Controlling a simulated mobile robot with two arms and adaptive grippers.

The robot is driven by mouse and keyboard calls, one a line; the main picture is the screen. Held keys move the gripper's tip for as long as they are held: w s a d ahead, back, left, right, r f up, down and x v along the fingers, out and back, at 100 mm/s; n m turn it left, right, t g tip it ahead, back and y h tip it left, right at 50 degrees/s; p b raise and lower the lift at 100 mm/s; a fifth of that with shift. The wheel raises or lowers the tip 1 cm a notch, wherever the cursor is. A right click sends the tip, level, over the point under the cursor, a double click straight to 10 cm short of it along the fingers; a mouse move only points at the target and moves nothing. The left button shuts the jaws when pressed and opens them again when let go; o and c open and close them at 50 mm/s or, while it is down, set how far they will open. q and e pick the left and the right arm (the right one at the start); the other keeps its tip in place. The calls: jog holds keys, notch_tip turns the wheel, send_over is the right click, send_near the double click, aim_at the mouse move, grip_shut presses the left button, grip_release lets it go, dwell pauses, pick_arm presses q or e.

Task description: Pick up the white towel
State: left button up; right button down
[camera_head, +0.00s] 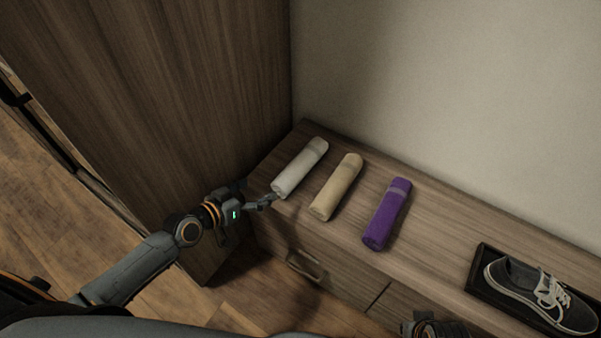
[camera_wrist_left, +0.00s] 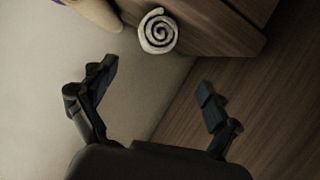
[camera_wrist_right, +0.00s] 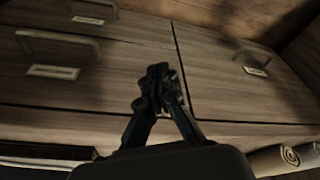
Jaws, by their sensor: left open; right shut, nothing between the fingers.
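The white towel (camera_head: 301,167) is a rolled towel lying at the far left of the wooden cabinet top. Its spiral end shows in the left wrist view (camera_wrist_left: 158,32), ahead of the fingers. My left gripper (camera_head: 262,201) is open and empty, just in front of the towel's near end; in the left wrist view its fingers (camera_wrist_left: 158,80) are spread wide, apart from the towel. My right gripper (camera_wrist_right: 162,72) is shut and empty in front of the drawer fronts. In the head view only a part of the right arm shows at the bottom edge.
A beige rolled towel (camera_head: 336,188) and a purple one (camera_head: 387,214) lie to the right of the white towel. A sneaker (camera_head: 540,291) sits in a black tray (camera_head: 476,277) at the right. A tall wooden panel (camera_head: 150,110) stands at the left, with a wall (camera_head: 450,90) behind.

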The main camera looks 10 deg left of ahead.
aim_at(277, 179)
pick_arm(q)
jog(key=b+x, duration=0.1)
jog(key=x, duration=0.6)
jog(key=shift+w+d, duration=0.2)
jog(key=shift+w+d+f, duration=0.15)
jog(key=shift+w+d, duration=0.1)
jog(key=shift+w, duration=0.15)
jog(key=x, duration=0.1)
jog(key=b+x, duration=0.1)
jog(key=x, duration=0.2)
jog(key=shift+s+d+f+b, duration=0.15)
jog(key=shift+d+f+b, duration=0.2)
jog(key=shift+f, duration=0.1)
jog(key=shift+w+d+f, duration=0.15)
jog(key=shift+w, duration=0.25)
pick_arm(e)
jog(key=w+v, duration=0.1)
jog(key=v, duration=0.9)
jog(key=shift+t, duration=0.3)
jog(key=shift+r, duration=0.1)
pick_arm(q)
jog(key=c, duration=1.3)
pick_arm(e)
jog(key=shift+d, duration=0.1)
